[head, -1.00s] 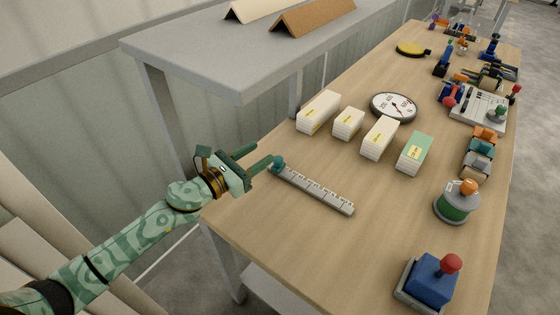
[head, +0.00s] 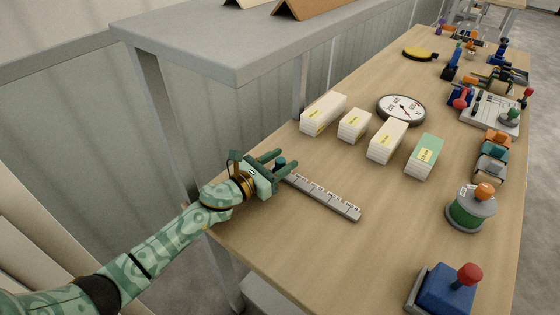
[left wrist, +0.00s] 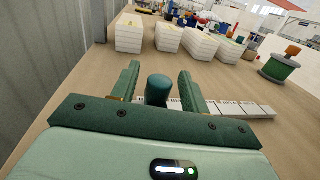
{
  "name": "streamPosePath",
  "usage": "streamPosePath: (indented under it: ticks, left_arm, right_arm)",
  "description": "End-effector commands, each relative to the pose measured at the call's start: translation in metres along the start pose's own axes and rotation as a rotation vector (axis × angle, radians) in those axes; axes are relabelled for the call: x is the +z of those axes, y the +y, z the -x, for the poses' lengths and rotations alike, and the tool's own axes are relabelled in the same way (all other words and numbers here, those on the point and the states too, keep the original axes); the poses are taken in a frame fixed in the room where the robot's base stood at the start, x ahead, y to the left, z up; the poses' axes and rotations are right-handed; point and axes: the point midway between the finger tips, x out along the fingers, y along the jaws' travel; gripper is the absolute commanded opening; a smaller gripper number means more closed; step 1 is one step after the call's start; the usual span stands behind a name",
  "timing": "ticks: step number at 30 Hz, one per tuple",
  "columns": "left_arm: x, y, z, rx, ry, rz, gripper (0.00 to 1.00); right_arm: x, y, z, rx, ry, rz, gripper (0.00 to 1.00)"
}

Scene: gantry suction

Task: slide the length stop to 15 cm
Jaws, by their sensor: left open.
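The length stop is a dark teal knob (head: 280,163) at the far-left end of a grey ruler-like rail (head: 325,198) on the wooden table. My left gripper (head: 282,160) is open, with one finger on either side of the knob. In the left wrist view the knob (left wrist: 158,90) stands upright between the two green fingers (left wrist: 160,88), with a visible gap to each. The marked rail (left wrist: 235,108) runs off to the right behind the right finger. The numbers on it are too small to read. My right gripper is not in view.
White boxes (head: 324,114) and a green-topped stack (head: 424,157) stand beyond the rail, near a round dial (head: 401,109). A green spool (head: 470,208) and a blue block with a red ball (head: 447,290) are at the right. The table around the rail is clear.

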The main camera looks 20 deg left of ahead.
Motion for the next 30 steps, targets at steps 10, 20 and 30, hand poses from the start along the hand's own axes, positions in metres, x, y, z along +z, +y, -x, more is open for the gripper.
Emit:
streamPosePath:
  ticks: [10, 20, 30]
  left_arm:
    - [0.000, -0.003, 0.000, -0.001, 0.000, 0.000, 0.00]
    - [0.002, -0.049, -0.007, -0.001, -0.001, -0.001, 0.00]
    - [0.001, -0.049, -0.007, 0.000, 0.000, -0.002, 0.41]
  right_arm:
    - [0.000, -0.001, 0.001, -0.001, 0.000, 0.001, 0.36]
    - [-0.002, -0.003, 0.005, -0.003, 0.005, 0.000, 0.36]
    - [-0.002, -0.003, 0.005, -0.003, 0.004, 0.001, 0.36]
